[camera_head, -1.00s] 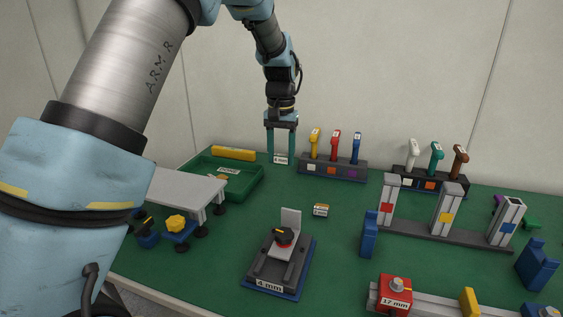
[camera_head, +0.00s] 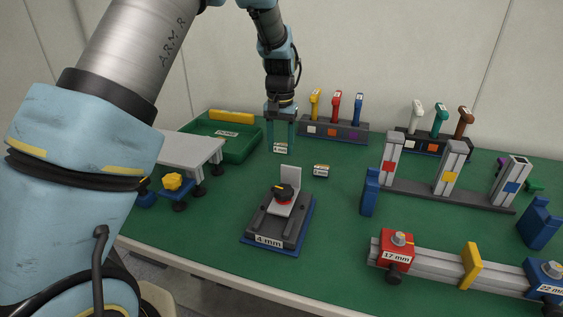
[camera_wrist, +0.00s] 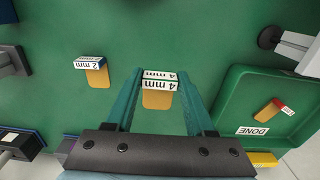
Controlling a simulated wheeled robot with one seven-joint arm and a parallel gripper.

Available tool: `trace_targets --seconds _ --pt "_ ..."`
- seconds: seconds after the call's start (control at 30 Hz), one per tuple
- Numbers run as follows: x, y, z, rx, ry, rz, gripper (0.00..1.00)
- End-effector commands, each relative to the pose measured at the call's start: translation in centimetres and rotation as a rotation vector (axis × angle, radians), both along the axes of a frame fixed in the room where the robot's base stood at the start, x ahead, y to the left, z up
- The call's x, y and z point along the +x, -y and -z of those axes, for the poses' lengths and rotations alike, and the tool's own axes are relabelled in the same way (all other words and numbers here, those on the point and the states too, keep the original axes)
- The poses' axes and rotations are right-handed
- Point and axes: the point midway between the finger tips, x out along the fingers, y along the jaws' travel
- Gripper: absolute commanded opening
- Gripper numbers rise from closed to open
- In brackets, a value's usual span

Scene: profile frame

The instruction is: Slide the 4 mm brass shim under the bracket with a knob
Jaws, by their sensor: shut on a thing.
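My gripper (camera_head: 280,146) is shut on the 4 mm brass shim. The shim's white "4 mm" label block (camera_wrist: 159,80) sits between my teal fingers, and its brass plate (camera_wrist: 157,100) shows below the label in the wrist view. How high it hangs above the green table is hard to tell. The gap under the bracket is too small to make out.
A 2 mm shim (camera_wrist: 96,72) lies on the table, also in the head view (camera_head: 320,170).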

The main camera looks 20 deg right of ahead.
Motion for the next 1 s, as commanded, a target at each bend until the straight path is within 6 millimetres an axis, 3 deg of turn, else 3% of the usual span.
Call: trace_targets --seconds 0.43,0.9,0.93,1.0 --pt "0.0 -0.1 5.2 0.001 -0.001 -0.001 0.00" --pt "0.0 0.0 6.3 -0.001 0.001 -0.001 0.00" --pt "0.0 0.0 6.2 -0.001 0.001 -0.001 0.57" --pt "0.0 0.0 6.2 -0.001 0.001 -0.001 0.65"
